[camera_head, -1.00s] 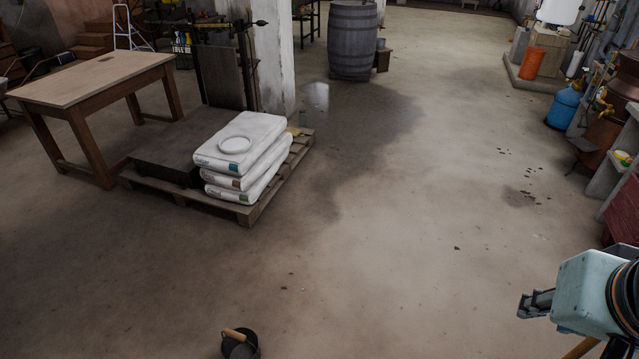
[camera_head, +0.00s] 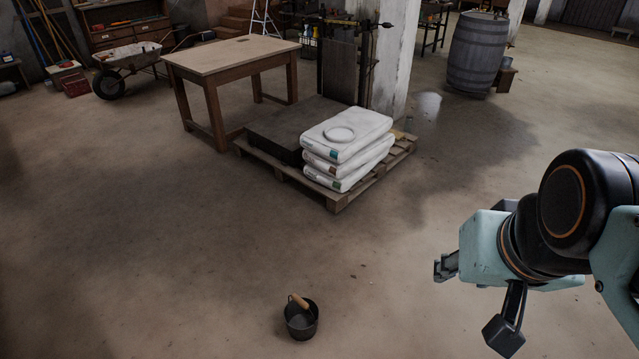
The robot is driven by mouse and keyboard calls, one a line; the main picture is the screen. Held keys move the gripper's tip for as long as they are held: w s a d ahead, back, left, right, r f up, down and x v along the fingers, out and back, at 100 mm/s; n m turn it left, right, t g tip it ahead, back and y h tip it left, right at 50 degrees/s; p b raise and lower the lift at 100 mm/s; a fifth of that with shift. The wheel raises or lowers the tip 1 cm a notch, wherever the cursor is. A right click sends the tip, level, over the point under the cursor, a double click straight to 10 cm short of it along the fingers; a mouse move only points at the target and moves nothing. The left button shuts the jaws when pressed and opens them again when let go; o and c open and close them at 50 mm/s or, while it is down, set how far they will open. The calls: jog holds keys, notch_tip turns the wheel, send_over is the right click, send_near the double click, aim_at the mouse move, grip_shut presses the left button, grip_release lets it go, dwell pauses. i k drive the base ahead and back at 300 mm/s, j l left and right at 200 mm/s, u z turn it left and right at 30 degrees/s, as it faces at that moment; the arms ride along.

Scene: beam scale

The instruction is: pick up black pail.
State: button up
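The black pail (camera_head: 301,324) stands upright on the bare floor at the bottom middle of the view. It is small, with an open top and a wooden grip (camera_head: 299,301) on its handle. My gripper (camera_head: 441,269) is at the right, raised above the floor, and well apart from the pail. It points left and holds nothing that I can see. Its fingers are seen from the side and are small, so their opening is unclear.
A pallet (camera_head: 338,200) with stacked white sacks (camera_head: 347,140) stands beyond the pail. A wooden table (camera_head: 229,60) is behind it at the left, with a wheelbarrow (camera_head: 127,61) farther left. A barrel (camera_head: 477,55) stands at the back right. The floor around the pail is clear.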

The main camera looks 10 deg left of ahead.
aim_at(301, 314)
jog(key=u, duration=0.9)
jog(key=i+l+u, duration=0.15)
jog(key=l+u, duration=0.2)
jog(key=l, duration=0.35)
jog(key=l+u, duration=0.35)
jog(key=l, duration=0.4)
